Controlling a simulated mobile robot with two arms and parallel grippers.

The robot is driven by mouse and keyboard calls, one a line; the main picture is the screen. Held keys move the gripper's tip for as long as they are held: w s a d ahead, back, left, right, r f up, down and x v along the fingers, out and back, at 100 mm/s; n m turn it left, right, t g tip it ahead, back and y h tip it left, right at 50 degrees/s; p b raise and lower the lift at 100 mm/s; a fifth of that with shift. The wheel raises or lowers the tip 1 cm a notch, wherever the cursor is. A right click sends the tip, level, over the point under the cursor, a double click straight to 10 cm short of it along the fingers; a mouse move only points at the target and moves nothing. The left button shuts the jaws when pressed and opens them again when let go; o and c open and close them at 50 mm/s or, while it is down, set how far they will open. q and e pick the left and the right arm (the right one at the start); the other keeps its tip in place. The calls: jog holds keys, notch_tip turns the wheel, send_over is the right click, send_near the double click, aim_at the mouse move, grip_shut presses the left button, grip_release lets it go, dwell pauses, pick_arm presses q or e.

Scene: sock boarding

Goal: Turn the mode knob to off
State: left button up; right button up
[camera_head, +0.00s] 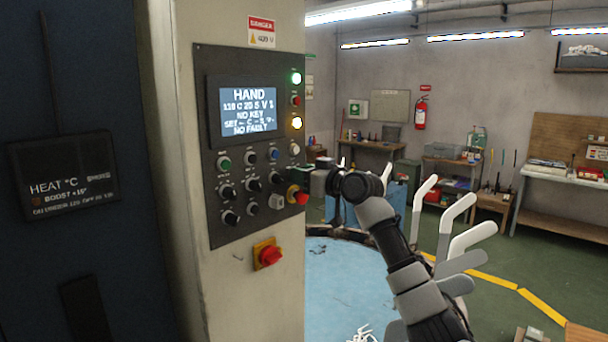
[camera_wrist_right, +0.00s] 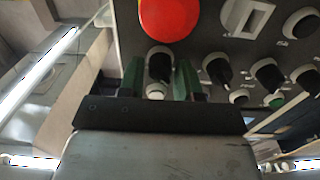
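The control panel (camera_head: 215,110) carries a lit screen (camera_head: 248,109) with HAND as its top line. Several black knobs, one of them (camera_head: 253,185), sit below it; their labels are too small to read, so I cannot tell which is the mode knob. My right gripper (camera_wrist_right: 158,78) is open, its two green fingers either side of a black knob (camera_wrist_right: 160,62) beside the red mushroom button, in line with the view; contact is not clear. A white button (camera_wrist_right: 156,90) also shows between the fingers. In the head view my right wrist is right of the panel. My left gripper is out of view.
The red mushroom button (camera_wrist_right: 168,16) is close to the gripped-side knob; a white rocker (camera_wrist_right: 248,17) and other knobs (camera_wrist_right: 217,70) are alongside. A round blue table (camera_head: 340,280) stands behind, with white angled forms (camera_head: 458,212) at right.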

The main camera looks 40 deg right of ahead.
jog(key=c, duration=0.6)
jog(key=shift+o, duration=0.2)
jog(key=m+p, duration=0.1)
jog(key=m, duration=0.3)
jog(key=shift+m, duration=0.3)
jog(key=shift+d+m+p, duration=0.1)
jog(key=shift+m+p, duration=0.45)
jog(key=shift+m, duration=1.55)
jog(key=o, duration=0.9)
jog(key=shift+o, duration=0.2)
